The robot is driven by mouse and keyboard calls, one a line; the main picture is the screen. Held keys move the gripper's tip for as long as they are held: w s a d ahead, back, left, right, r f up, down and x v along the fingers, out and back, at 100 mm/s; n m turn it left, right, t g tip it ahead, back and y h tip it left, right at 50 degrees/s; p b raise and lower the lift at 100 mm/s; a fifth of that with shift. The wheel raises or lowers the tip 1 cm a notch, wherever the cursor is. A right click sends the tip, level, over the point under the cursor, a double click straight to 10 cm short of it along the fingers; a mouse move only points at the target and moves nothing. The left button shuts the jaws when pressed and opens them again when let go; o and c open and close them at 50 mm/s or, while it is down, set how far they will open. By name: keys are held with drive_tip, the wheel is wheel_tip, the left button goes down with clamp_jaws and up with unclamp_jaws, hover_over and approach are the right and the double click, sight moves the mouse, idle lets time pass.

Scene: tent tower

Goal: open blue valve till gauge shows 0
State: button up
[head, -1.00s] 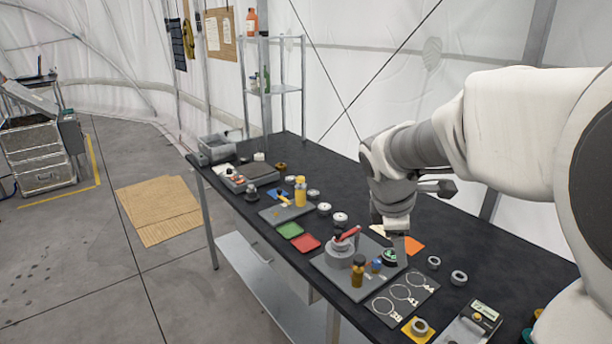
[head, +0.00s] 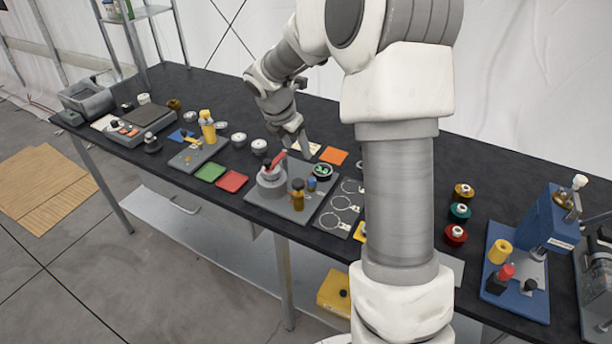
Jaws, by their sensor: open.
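A grey plate (head: 262,199) on the black table bears the rig. On it stand a grey round body (head: 271,182) with a red lever (head: 275,164), a brass-coloured cylinder (head: 298,197), a small blue knob (head: 312,184) that looks like the blue valve, and a round gauge (head: 322,171) with a dark and green face. The gauge reading is too small to tell. My gripper (head: 297,150) is open, pointing down just behind the rig, above and left of the gauge and apart from the blue knob. Its fingertips are small and partly unclear.
Green (head: 209,172) and red (head: 232,181) squares lie left of the rig, an orange one (head: 333,155) behind it. A panel of wire rings (head: 338,213) is at its right. My arm hides table behind it. A blue press (head: 548,226) stands far right.

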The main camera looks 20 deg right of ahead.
sight(311, 180)
drive_tip(key=b+x, duration=0.1)
drive_tip(key=x, duration=1.6)
drive_tip(key=shift+a, duration=0.1)
clamp_jaws()
